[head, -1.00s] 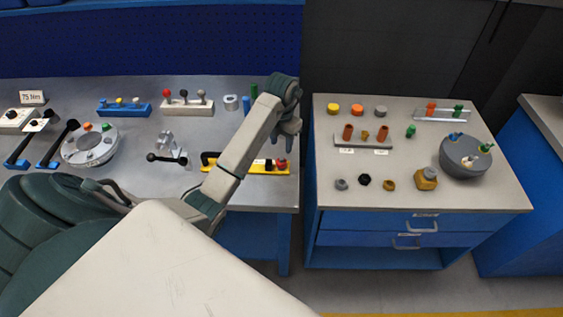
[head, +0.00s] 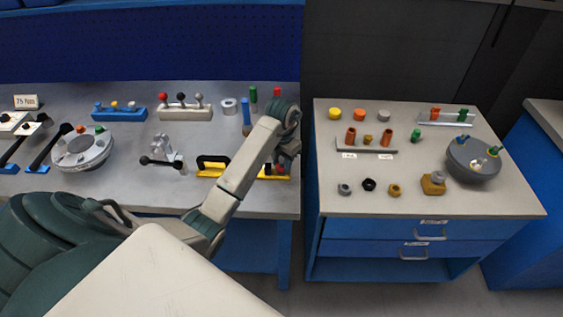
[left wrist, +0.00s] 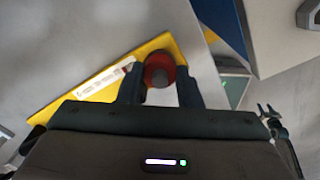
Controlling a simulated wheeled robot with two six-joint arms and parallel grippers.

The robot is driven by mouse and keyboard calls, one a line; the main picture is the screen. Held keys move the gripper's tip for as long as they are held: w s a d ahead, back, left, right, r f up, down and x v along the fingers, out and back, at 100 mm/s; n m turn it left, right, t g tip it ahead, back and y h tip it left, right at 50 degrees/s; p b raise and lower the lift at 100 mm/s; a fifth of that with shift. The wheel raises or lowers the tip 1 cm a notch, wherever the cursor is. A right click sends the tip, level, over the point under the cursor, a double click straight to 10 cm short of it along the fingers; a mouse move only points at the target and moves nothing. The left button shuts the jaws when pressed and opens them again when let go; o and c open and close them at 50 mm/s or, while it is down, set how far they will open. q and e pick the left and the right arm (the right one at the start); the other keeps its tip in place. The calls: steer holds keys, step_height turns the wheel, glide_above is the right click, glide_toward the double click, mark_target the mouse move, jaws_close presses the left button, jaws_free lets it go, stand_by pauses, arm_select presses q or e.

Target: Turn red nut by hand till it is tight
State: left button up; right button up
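The red nut (left wrist: 161,68) shows between the two fingers of my left gripper (left wrist: 160,82) in the left wrist view, with a dark round piece in its middle. The fingers stand apart, one on each side and close to the nut; I cannot tell whether they touch it. In the head view my left gripper (head: 284,164) points down over the right end of the yellow base (head: 208,173), and only a little of the nut (head: 279,170) shows below it. The base also shows in the left wrist view (left wrist: 112,80). My right gripper is not in view.
A black handle (head: 213,160) stands on the base's left part. A blue peg (head: 246,118) and a grey ring (head: 229,106) are behind the arm. A grey clamp (head: 166,149) lies left of it. A second bench (head: 400,205) with several small parts stands to the right, across a gap.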

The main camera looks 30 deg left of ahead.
arm_select(q)
steer(key=shift+c, duration=0.4)
steer(key=shift+f+m, duration=0.1)
steer(key=shift+m, duration=0.2)
steer(key=shift+m+b, duration=0.65)
steer(key=shift+m, duration=0.35)
steer(key=m, duration=0.2)
steer(key=shift+m+b, duration=0.3)
steer(key=m, duration=0.3)
steer(key=shift+m, duration=0.3)
steer(key=m, duration=0.4)
steer(key=shift+m, duration=0.3)
